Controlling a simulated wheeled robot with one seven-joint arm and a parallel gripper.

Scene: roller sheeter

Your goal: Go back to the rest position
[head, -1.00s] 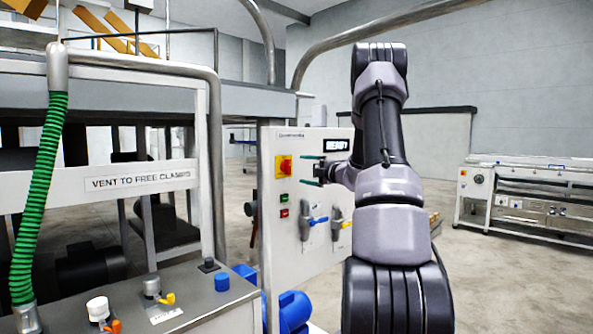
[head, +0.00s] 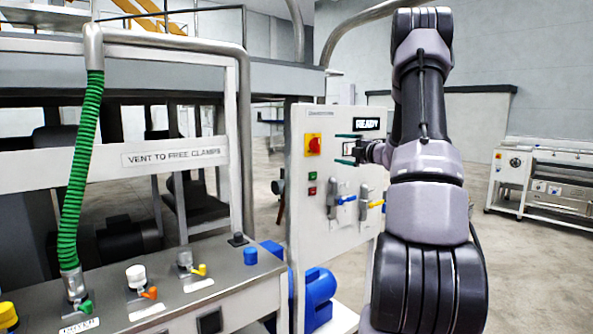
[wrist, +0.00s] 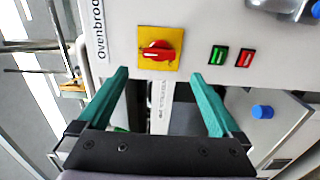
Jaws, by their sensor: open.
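My gripper (head: 346,149) is open and empty, with green-tipped fingers spread apart. In the head view it shows in front of the white control panel (head: 305,225), just right of the red rotary switch on its yellow plate (head: 313,145). No contact with the panel is visible. My arm is raised and hides part of the panel's right side.
The panel has a READY display (head: 367,124), green and red buttons (head: 312,183), and valves with a blue handle (head: 345,200) and a yellow handle (head: 374,204). A steel bench (head: 190,285) with knobs and a green hose (head: 80,170) stands left. Open floor (head: 480,260) lies right.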

